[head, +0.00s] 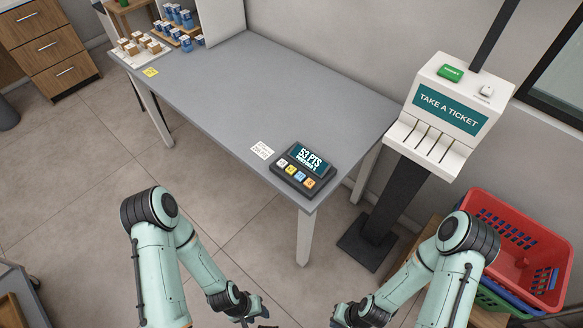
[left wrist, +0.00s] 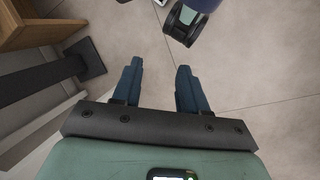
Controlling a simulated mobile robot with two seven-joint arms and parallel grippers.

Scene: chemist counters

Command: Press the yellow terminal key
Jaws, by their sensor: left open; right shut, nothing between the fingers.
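The dark payment terminal (head: 305,172) sits at the near right corner of the grey counter. Its screen reads "53 PTS" with a smaller second line. A row of white, yellow, blue and orange keys runs along its front; the yellow key (head: 290,169) is second from the left. My left gripper (head: 263,318) is low at the bottom edge, below and in front of the counter, well apart from the terminal. The left wrist view shows its two fingers (left wrist: 159,82) spread, with only floor between them. My right gripper (head: 340,317) is also low at the bottom edge, shut and empty.
A ticket machine (head: 445,115) stands on a dark post right of the counter. Red and green baskets (head: 520,250) are at the right. A paper slip (head: 262,150) lies left of the terminal; boxes (head: 140,45) stand at the far end. The counter's middle is clear.

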